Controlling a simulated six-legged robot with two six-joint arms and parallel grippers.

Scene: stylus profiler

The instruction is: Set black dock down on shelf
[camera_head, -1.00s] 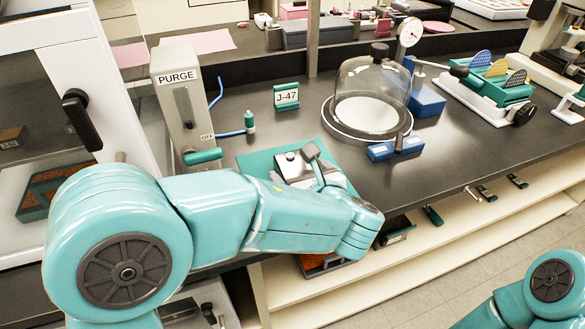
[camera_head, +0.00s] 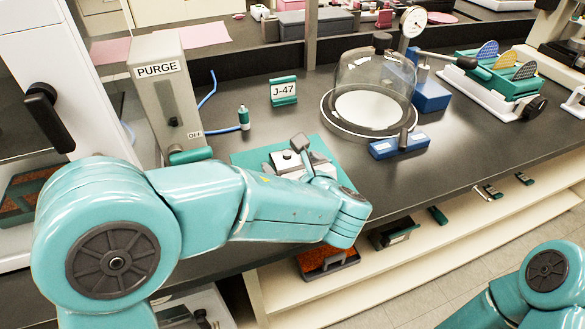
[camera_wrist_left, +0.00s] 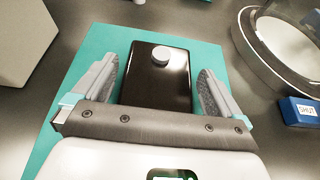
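In the left wrist view, a glossy dark box with a pale round knob (camera_wrist_left: 155,88) lies on a teal mat (camera_wrist_left: 80,75). It may be the black dock; I cannot be sure. My left gripper (camera_wrist_left: 157,88) has its two grey fingers apart, one on each side of the box, with narrow gaps showing. In the head view my left arm reaches over the teal mat (camera_head: 243,158), and its forearm hides part of the mat. Below the bench runs a cream shelf (camera_head: 385,268). My right arm shows at bottom right, its gripper out of frame.
A dark tray with orange filling (camera_head: 330,262) and a dark holder (camera_head: 394,233) sit on the shelf. A bell jar (camera_head: 372,85), a blue block (camera_head: 399,146), a J-47 sign (camera_head: 284,92) and a PURGE post (camera_head: 165,105) stand on the bench.

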